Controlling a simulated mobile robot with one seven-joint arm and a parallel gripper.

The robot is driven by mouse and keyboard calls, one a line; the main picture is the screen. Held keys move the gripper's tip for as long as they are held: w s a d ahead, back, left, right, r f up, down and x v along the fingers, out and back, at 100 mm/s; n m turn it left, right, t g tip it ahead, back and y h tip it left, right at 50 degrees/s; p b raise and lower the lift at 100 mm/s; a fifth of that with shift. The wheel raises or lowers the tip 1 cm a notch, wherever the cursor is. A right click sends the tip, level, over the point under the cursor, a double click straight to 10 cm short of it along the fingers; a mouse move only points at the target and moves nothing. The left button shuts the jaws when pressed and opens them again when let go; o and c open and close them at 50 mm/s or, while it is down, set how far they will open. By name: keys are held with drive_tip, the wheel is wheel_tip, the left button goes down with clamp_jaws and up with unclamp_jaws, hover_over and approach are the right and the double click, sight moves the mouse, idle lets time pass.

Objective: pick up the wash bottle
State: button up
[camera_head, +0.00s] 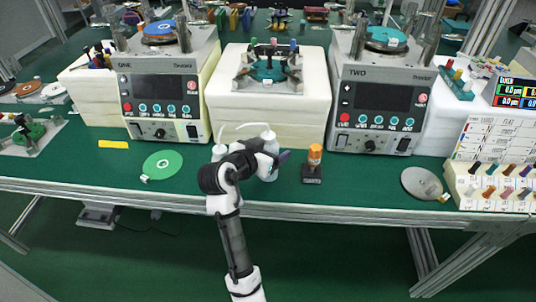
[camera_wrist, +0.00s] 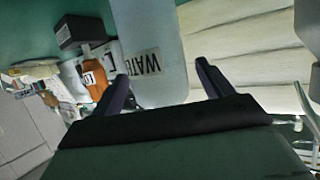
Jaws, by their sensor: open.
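A white wash bottle (camera_head: 269,137) stands upright near the front of the green bench, its lower body partly hidden by my arm. In the wrist view, the wash bottle (camera_wrist: 150,35) is pale with a printed "WATER" label and sits between my fingers. My gripper (camera_wrist: 162,76) is open, with one dark finger on each side of the bottle; I cannot tell if either touches it. My gripper (camera_head: 280,160) also shows in the head view, at the bottle. A second white spouted bottle (camera_head: 219,150) stands just left, mostly behind my arm.
An orange-topped item on a dark block (camera_head: 312,174) stands close right of the bottle. A cream box (camera_head: 268,122) is behind. A green disc (camera_head: 162,165) lies left, a grey disc (camera_head: 421,183) right. Machines flank the box. Bare bench (camera_head: 355,178) lies between block and grey disc.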

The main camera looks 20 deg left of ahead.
drive_tip(key=shift+x, duration=0.85)
drive_tip(key=shift+r, duration=0.1)
drive_tip(key=c, duration=1.3)
